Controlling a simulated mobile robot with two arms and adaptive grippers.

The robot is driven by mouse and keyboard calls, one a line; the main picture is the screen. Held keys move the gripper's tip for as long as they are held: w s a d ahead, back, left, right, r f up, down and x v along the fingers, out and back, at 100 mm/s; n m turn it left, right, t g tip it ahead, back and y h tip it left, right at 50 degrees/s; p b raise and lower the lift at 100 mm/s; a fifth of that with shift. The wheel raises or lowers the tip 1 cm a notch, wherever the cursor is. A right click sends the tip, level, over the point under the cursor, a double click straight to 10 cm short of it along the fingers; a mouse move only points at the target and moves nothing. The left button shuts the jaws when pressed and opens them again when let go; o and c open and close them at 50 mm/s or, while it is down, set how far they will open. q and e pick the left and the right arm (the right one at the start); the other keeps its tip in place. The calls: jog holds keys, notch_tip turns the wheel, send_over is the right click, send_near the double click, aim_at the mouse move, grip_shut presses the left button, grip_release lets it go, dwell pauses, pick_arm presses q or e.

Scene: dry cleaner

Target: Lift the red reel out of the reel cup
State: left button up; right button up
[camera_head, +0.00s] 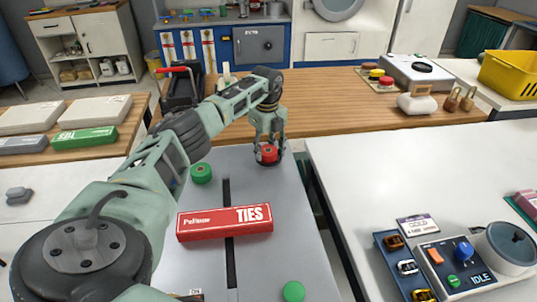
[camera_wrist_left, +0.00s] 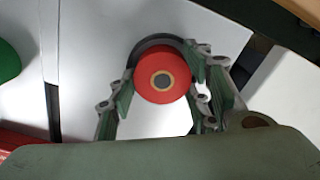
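The red reel (camera_head: 269,153) is at the far end of the grey work surface, and in the left wrist view (camera_wrist_left: 150,92) it shows as a red disc with a pale ring and dark centre. The dark reel cup (camera_wrist_left: 160,41) shows as an arc behind the reel; the rest is hidden by it. I cannot tell whether the reel is clear of the cup. My left gripper (camera_head: 270,146) points down over it, with one finger against each side of the reel in the left wrist view (camera_wrist_left: 160,82). My right gripper is not in view.
Green reels (camera_head: 201,173) (camera_head: 293,291) and a red TIES box (camera_head: 225,222) sit on the grey surface. A wooden counter (camera_head: 340,95) lies behind. A white table (camera_head: 370,170) to the right holds a control box (camera_head: 462,262).

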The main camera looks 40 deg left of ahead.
pick_arm(q)
jog(key=c, duration=0.5)
jog(key=shift+c, duration=0.2)
